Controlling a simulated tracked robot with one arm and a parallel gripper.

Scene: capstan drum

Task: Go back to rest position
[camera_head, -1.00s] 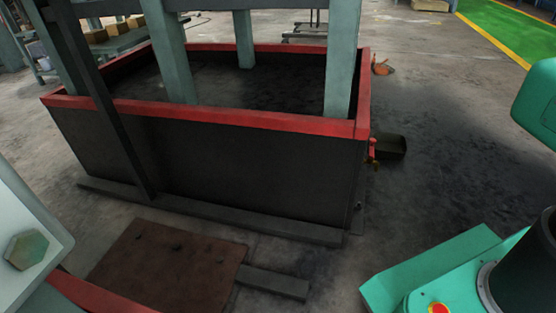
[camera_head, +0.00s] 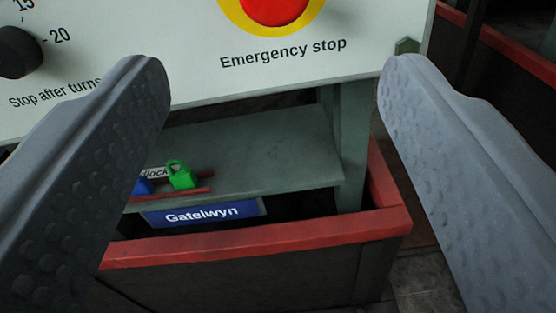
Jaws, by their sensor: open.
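My gripper (camera_head: 268,75) shows as two grey, dimpled fingers, one at the left and one at the right of the view. The fingers are wide apart with nothing between them. Past them is a pale control panel (camera_head: 190,70) with a red emergency stop button (camera_head: 273,6) on a yellow ring, cut off by the top edge. Whether the fingertips touch the panel I cannot tell; they overlap its lower part in the picture.
A black knob (camera_head: 18,52) is at the panel's left. Below, a grey-green shelf (camera_head: 270,150) holds a green padlock (camera_head: 182,178) and a partly hidden blue one (camera_head: 143,186), above a blue "Gatelwyn" sign (camera_head: 205,214). A red-rimmed dark box (camera_head: 270,238) surrounds the frame's foot.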

